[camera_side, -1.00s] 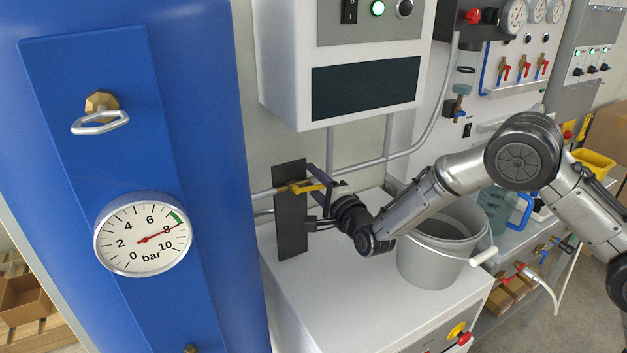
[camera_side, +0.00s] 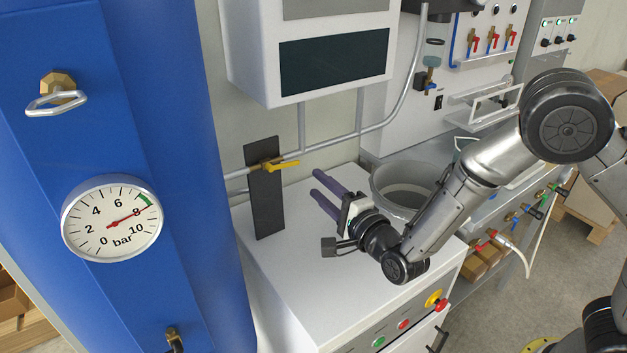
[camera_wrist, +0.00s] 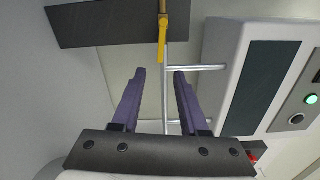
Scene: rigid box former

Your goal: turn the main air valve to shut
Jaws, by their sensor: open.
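The main air valve has a yellow lever (camera_side: 283,165) on a brass body, in front of an upright black plate (camera_side: 264,200). The lever lies along the line of the grey pipe. In the wrist view the lever (camera_wrist: 162,40) also lines up with the pipe, at the top, beyond my fingertips. My gripper (camera_side: 318,184) is open and empty, with two purple fingers. It is to the right of and below the lever in the side view, apart from it. In the wrist view, a clear gap separates the gripper (camera_wrist: 160,74) from the lever.
A blue tank with a pressure gauge (camera_side: 112,218), its needle near 8 bar, stands at left. A control box (camera_side: 320,60) hangs above. The cabinet top before the plate is clear.

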